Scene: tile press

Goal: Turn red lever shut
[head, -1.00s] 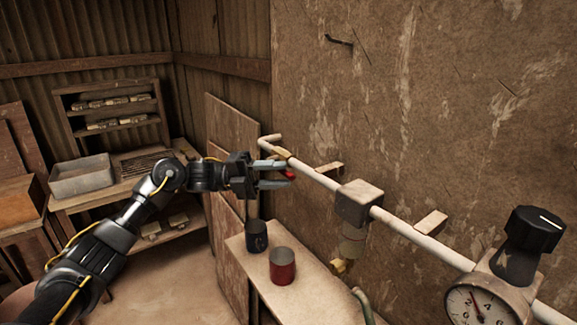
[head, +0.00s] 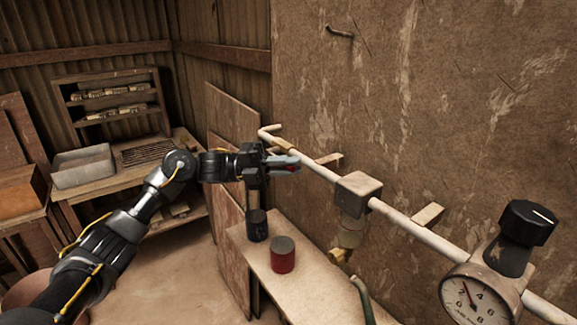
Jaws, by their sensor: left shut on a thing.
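The red lever (head: 291,169) is on the white pipe (head: 318,179) along the wall, toward its far left end. Only a little red shows, at the tips of my left gripper (head: 284,164). The left gripper is shut on the lever, with its fingers pointing right toward the pipe. The fingers hide most of the lever, so its exact angle cannot be made out. My right gripper is not in view.
A pressure gauge (head: 470,303) with a black knob (head: 528,222) is at the lower right. A square grey block (head: 356,193) sits on the pipe. Below, a dark cup (head: 257,226) and a red cup (head: 283,255) stand on a narrow bench (head: 308,273).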

